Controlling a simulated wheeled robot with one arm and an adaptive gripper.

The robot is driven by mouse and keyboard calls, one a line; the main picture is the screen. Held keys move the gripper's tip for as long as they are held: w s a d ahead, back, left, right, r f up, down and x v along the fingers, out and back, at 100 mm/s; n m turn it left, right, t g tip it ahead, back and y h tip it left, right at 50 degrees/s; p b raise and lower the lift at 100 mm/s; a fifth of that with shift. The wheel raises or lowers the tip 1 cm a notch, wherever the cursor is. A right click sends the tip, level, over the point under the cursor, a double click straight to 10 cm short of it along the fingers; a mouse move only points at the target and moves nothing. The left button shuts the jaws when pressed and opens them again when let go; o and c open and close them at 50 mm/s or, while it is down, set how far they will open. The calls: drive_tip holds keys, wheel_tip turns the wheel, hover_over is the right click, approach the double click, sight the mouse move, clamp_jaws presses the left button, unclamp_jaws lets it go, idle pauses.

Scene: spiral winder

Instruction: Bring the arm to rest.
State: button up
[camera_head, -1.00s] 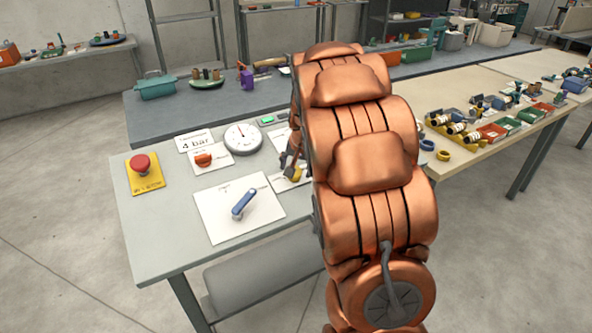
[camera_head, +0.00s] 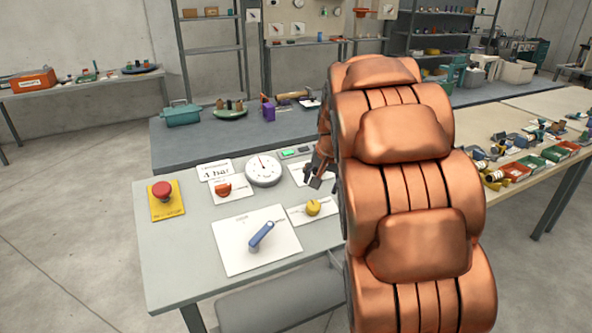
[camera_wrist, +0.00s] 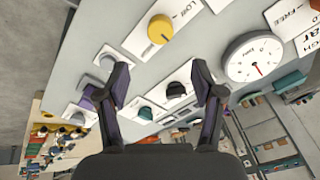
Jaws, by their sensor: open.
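My gripper (camera_head: 316,174) is partly hidden behind my copper arm at the right of the panel table in the head view. In the wrist view my gripper (camera_wrist: 165,88) has its two dark fingers spread apart with nothing between them. A yellow knob (camera_head: 313,207) on a white plate lies just below the gripper in the head view; the yellow knob also shows at the top of the wrist view (camera_wrist: 160,28). A dark knob (camera_wrist: 176,90) shows beyond the fingers. My arm stands bent over the right side of the table.
The grey table (camera_head: 180,258) carries a red emergency button (camera_head: 162,191), an orange knob (camera_head: 223,189), a round gauge (camera_head: 263,170) and a blue lever (camera_head: 261,235). Behind is a darker bench (camera_head: 200,147) with a teal box (camera_head: 182,114). Parts trays (camera_head: 530,164) stand at the right.

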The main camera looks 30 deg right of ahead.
drive_tip(key=s+a+f+n+g, duration=0.2)
drive_tip(key=s+a, duration=0.5)
drive_tip(key=s, duration=0.4)
drive_tip(key=s+a+f+n+g, duration=0.2)
drive_tip(key=s+a+n, duration=0.2)
drive_tip(key=s+a, duration=0.4)
drive_tip(key=s+a+f+n+g+y, duration=0.1)
drive_tip(key=s+a+n, duration=0.3)
drive_tip(key=s+a, duration=0.4)
drive_tip(key=s, duration=0.6)
drive_tip(key=shift+s+f+g, duration=0.35)
drive_tip(key=shift+f+g, duration=0.05)
idle(0.6)
